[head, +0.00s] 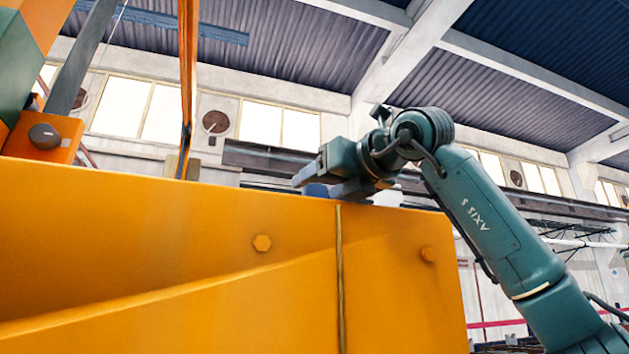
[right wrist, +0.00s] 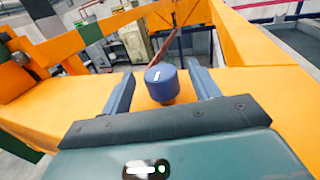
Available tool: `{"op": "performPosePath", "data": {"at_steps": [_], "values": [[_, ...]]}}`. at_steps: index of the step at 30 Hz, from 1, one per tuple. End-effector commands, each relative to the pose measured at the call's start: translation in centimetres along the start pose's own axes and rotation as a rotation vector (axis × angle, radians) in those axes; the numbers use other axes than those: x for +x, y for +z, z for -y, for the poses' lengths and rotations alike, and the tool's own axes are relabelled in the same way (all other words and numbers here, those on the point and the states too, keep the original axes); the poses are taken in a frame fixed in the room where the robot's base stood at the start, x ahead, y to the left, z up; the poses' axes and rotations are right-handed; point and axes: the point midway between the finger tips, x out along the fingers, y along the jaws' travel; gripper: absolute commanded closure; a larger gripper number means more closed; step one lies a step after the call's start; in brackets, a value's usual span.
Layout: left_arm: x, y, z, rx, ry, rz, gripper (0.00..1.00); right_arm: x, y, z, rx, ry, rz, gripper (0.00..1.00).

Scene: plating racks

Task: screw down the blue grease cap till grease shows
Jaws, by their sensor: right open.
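The blue grease cap (right wrist: 163,88) is a short upright cylinder with a white mark on its top. It stands on the orange beam (right wrist: 255,92). A little of the cap (head: 315,190) shows in the head view, behind the beam's top edge. My right gripper (right wrist: 160,72) is open, with one finger on each side of the cap and a visible gap at both sides. In the head view my right gripper (head: 314,183) reaches in from the right, low over the beam's top. The cap's base is partly hidden, and I see no grease. My left gripper is not in view.
The large orange beam (head: 150,230) fills the lower left of the head view, with a hex bolt (head: 262,243) on its face. An orange upright (head: 188,70) and a grey bar (head: 85,60) rise at the left. Grey cabinets (right wrist: 135,42) stand beyond the beam.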

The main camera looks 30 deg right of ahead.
Motion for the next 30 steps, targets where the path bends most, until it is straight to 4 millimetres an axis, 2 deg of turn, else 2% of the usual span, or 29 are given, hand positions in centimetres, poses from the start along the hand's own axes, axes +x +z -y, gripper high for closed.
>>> {"op": "performPosePath", "data": {"at_steps": [3, 6, 16, 30], "values": [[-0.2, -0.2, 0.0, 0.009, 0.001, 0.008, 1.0, 1.6, 0.2, 0.0, 0.0, 0.0, -0.001, 0.39], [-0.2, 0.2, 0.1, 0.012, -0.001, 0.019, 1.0, 2.3, 0.1, 0.0, 0.0, 0.0, -0.001, 0.39], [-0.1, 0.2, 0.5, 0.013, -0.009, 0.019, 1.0, 2.6, 0.0, 0.0, -0.001, 0.0, 0.001, 0.39], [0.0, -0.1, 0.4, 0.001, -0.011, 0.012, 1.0, 2.6, 0.0, 0.0, 0.0, 0.0, 0.001, 0.77]]}}
